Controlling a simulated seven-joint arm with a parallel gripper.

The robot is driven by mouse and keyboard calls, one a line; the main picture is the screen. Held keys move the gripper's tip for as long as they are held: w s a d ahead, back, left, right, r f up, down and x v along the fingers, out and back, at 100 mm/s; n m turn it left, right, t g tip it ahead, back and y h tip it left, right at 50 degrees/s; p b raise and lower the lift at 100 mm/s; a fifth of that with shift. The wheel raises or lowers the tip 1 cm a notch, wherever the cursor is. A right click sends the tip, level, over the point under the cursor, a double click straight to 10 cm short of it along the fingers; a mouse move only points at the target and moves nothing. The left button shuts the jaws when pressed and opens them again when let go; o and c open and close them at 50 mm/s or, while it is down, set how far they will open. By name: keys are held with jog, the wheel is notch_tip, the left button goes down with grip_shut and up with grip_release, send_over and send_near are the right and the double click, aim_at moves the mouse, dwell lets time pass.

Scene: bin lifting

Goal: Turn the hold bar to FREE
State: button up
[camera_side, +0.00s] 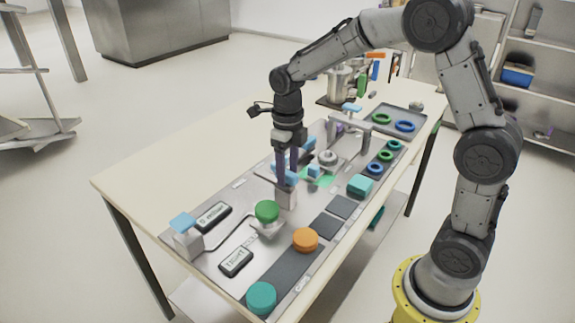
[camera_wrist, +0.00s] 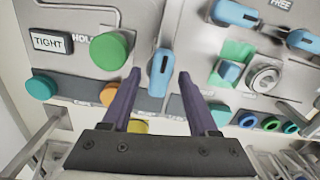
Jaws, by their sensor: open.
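A blue bar (camera_wrist: 159,72) with a dark slot stands on a grey post (camera_side: 287,197). It is probably the hold bar; a partly covered HOLD label (camera_wrist: 82,37) lies to its left, beyond the green knob (camera_wrist: 109,50). In the wrist view the bar lies lengthwise between my fingertips. My gripper (camera_wrist: 160,76) is open, pointing down, one finger on each side of the bar with a gap showing. In the side view my gripper (camera_side: 287,180) is over the post, and its fingers partly hide the bar. A FREE label (camera_wrist: 282,4) is at the upper right.
More blue handles (camera_wrist: 237,13) (camera_wrist: 303,41) stand to the right, near a green patch (camera_side: 322,180) and a round metal fitting (camera_side: 328,157). The green knob (camera_side: 267,211) and an orange knob (camera_side: 305,239) stand near the post. A grey arch (camera_side: 350,132) rises behind.

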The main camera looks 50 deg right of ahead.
notch_tip(320, 180, up, 14)
dwell(0.5)
jog(key=s+a+r+n+t, duration=0.1)
jog(key=s+r+n+t, duration=0.2)
jog(key=s, duration=0.4)
jog(key=s+a+r+n, duration=0.1)
jog(key=s+r+n, duration=0.1)
jog(key=s+n, duration=0.4)
jog(key=s+f+n+t, duration=0.1)
jog(key=s+f+n, duration=0.3)
jog(key=n, duration=0.8)
jog(key=s+f+n+t, duration=0.1)
jog(key=s+f+n, duration=0.3)
jog(key=n, duration=0.9)
jog(key=shift+s+a+f+n+t, duration=0.25)
jog(key=shift+s+n+t, duration=0.05)
jog(key=shift+s, duration=0.5)
